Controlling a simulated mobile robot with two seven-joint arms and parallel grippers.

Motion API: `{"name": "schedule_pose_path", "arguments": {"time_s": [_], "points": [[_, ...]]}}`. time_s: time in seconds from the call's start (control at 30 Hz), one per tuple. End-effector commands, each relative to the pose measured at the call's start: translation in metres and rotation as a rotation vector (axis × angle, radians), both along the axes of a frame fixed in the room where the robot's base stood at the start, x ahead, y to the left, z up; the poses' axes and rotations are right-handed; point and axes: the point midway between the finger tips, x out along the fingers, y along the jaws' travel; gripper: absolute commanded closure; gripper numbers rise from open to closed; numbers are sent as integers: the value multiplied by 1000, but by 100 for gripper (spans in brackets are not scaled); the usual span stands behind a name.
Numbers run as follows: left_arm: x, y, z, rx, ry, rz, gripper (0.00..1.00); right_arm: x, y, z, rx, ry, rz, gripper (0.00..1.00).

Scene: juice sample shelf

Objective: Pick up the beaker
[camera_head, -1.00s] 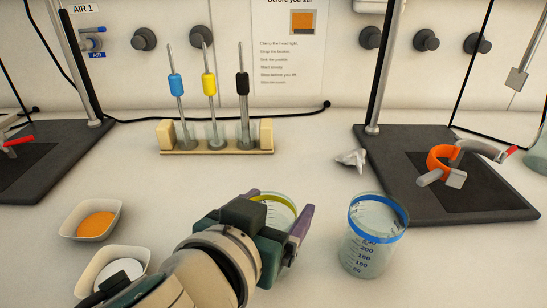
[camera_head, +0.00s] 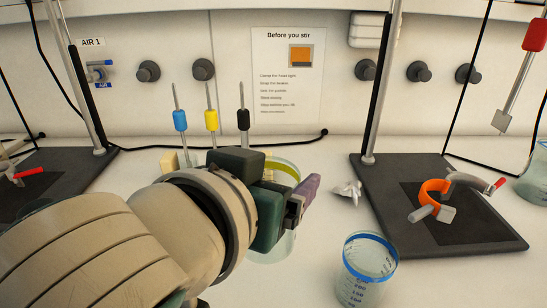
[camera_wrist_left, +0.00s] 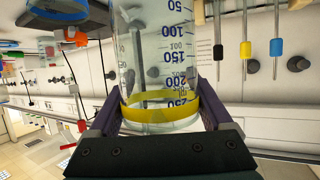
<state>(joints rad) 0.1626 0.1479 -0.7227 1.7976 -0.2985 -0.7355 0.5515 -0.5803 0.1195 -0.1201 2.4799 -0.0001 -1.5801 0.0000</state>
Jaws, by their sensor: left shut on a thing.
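The beaker with a yellow band (camera_head: 284,168) is a clear graduated glass, partly hidden behind my left gripper (camera_head: 300,200) in the head view. In the left wrist view the same beaker (camera_wrist_left: 165,65) fills the middle, with its yellow band (camera_wrist_left: 160,114) between the fingers. My left gripper (camera_wrist_left: 158,110) is shut on the beaker near the band, one finger on each side. A second beaker, with a blue band (camera_head: 368,265), stands on the bench to the right, apart from the gripper. My right gripper is not in view.
A dark stand base (camera_head: 490,235) with an orange ring clamp (camera_head: 430,190) stands at the right. Crumpled paper (camera_head: 347,191) lies beside it. Blue, yellow and black-collared rods (camera_head: 211,120) stand behind my gripper, their rack mostly hidden. Another stand base (camera_head: 55,185) is at the left.

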Motion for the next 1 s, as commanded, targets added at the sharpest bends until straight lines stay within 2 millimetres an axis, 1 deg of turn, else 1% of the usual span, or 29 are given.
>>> {"name": "schedule_pose_path", "arguments": {"time_s": [0.03,0.1,0.43,0.7,1.0], "points": [[1,0,10,-4,-5,0,94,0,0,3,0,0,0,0],[1,0,19,-3,-5,-1,94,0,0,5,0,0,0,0],[0,0,54,-3,-5,-1,94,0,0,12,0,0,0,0],[1,0,71,-4,-4,1,94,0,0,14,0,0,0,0],[0,0,79,-2,-3,0,94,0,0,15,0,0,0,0]]}}
